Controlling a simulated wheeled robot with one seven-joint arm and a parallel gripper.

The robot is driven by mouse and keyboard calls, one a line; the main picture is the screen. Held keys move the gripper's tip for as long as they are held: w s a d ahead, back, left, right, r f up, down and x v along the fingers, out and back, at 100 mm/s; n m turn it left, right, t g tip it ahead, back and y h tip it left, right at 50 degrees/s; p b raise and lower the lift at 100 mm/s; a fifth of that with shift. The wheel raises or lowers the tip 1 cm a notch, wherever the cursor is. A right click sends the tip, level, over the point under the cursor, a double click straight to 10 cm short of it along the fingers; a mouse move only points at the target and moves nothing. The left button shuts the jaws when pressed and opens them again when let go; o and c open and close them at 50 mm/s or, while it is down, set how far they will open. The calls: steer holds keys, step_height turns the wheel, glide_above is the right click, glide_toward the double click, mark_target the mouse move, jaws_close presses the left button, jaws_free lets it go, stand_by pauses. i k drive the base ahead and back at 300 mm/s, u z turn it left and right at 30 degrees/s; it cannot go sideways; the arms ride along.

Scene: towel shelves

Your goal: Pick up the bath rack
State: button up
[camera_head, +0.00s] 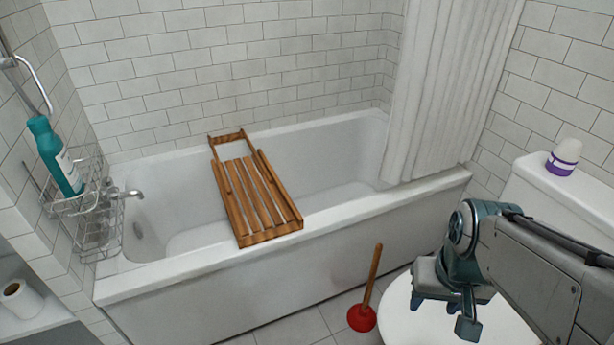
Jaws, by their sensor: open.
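The bath rack (255,196) is a brown wooden slatted tray. It lies across the white bathtub (330,214), with its near end on the front rim and its far end by the back rim. My gripper (461,318) is at the lower right, above the white toilet lid, pointing down. It is open with nothing between its fingers. It is well to the right of the rack and nearer to me, apart from it.
A red plunger (362,317) stands on the floor between tub and toilet. A white curtain (440,90) hangs at the tub's right end. A wire caddy (88,205) with a teal bottle (54,157) is at left. A purple-white bottle (564,157) stands on the toilet tank (540,180).

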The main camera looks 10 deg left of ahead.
mark_target(285, 203)
steer(key=z, duration=0.2)
steer(key=k, duration=0.4)
steer(key=u, duration=1.05)
steer(key=i, duration=1.55)
steer(key=z, duration=0.5)
